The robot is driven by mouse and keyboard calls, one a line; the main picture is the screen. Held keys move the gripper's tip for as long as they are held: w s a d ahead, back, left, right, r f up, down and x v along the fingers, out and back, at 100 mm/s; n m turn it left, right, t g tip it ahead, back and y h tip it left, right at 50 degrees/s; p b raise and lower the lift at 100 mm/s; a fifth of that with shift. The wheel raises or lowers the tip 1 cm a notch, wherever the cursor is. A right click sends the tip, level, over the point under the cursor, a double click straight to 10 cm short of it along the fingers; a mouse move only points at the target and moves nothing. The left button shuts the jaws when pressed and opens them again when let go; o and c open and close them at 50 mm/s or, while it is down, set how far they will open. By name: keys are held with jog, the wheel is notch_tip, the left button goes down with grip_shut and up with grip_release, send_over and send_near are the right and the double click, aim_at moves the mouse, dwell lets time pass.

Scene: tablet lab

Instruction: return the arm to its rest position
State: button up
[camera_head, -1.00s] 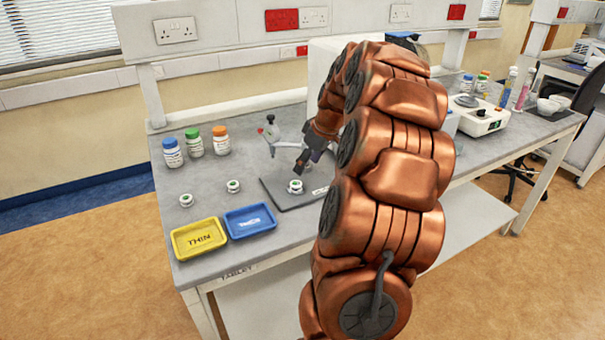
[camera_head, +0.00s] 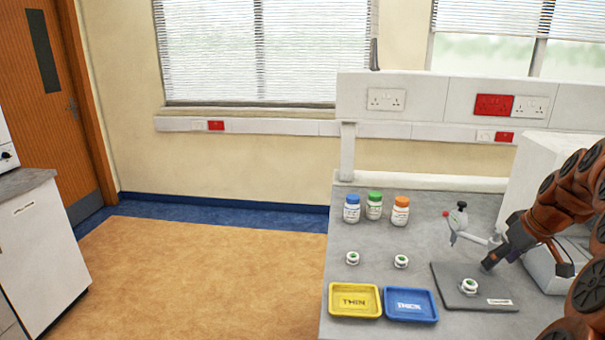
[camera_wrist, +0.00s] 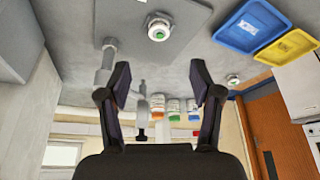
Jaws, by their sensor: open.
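My arm (camera_head: 557,208) comes in from the right edge in the head view and reaches over the bench. My gripper (camera_head: 488,266) is at the back of the dark grey mat (camera_head: 447,301), beside a small white round piece with a green top (camera_head: 468,286). In the wrist view my gripper (camera_wrist: 160,80) has its two fingers wide apart with nothing held between them. That view is upside down, and the white piece (camera_wrist: 158,27) shows beyond the fingertips, apart from them.
A yellow tray marked THIN (camera_head: 369,314) and a blue tray marked THICK (camera_head: 387,306) lie at the bench front. Two similar white pieces, left (camera_head: 352,258) and right (camera_head: 401,261), stand behind them. Bottles (camera_head: 374,206) and a grey stand with a red knob (camera_head: 458,222) are further back.

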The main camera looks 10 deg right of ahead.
jog(key=s+a+g+y, duration=0.1)
jog(key=s+a, duration=0.1)
jog(key=a, duration=1.1)
jog(key=s+a+g, duration=0.2)
jog(key=a, duration=1.1)
jog(key=s+a+f+g, duration=0.1)
jog(key=s+a+f, duration=0.1)
jog(key=s+a, duration=0.2)
jog(key=s+a+f+g+h, duration=0.1)
jog(key=s+a, duration=0.3)
jog(key=s, duration=0.6)
jog(key=s+a+f+m+g, duration=0.1)
jog(key=s+a+f, duration=0.2)
jog(key=s, duration=0.3)
jog(key=shift+s+a+f+h+p, duration=0.15)
jog(key=shift+s+a+h+p, duration=0.15)
jog(key=shift+s+a, duration=0.1)
